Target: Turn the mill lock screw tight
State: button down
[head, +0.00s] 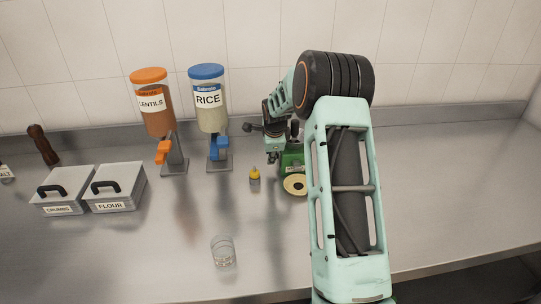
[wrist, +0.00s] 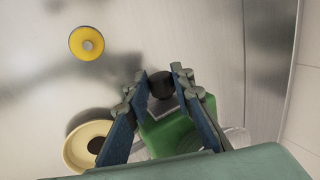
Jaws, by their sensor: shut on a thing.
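The green mill (head: 291,160) stands on the steel counter, partly hidden by my arm in the head view. Its green body (wrist: 172,135) lies below my fingers in the wrist view. A round black knob, which I take as the lock screw (wrist: 161,86), sits between my blue-padded fingertips. My gripper (wrist: 160,77) is shut on this knob. The knob's turn angle and tightness cannot be seen. The mill's cream round dish (head: 295,185) is at its front; it also shows in the wrist view (wrist: 76,146).
A small yellow-topped item (head: 255,174) stands just left of the mill. The rice dispenser (head: 211,110) and lentils dispenser (head: 152,112) are farther left, near the tiled wall. A clear glass (head: 223,252) stands in front. Flour (head: 117,186) and crumbs (head: 64,190) boxes are at left. The counter right of my arm is clear.

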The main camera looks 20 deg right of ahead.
jog(key=shift+f+b, duration=0.2)
jog(key=shift+b, duration=0.4)
jog(key=b, duration=0.3)
jog(key=t+b, duration=0.1)
jog(key=b, duration=0.1)
jog(key=shift+s+a+f+t+b, duration=0.1)
jog(key=shift+f+t+b, duration=0.2)
jog(key=shift+f+b, duration=0.1)
jog(key=t+b, duration=0.1)
jog(key=b, duration=0.4)
jog(key=t+b, duration=0.2)
jog(key=b, duration=0.4)
jog(key=t+h+b, duration=0.1)
jog(key=b, duration=0.5)
jog(key=shift+s+f+t, duration=0.3)
jog(key=shift+s+t, duration=0.05)
jog(key=shift+t, duration=0.05)
jog(key=t+b, duration=0.1)
jog(key=b, duration=0.3)
jog(key=shift+h+b, duration=0.3)
jog(key=shift+b, duration=0.1)
jog(key=shift+t+b, duration=0.4)
jog(key=shift+b, duration=0.75)
jog(key=t+b, duration=0.1)
jog(key=b, duration=0.2)
jog(key=shift+r, duration=0.2)
jog(key=c, duration=1.7)
grip_release()
jog(key=shift+r, duration=0.1)
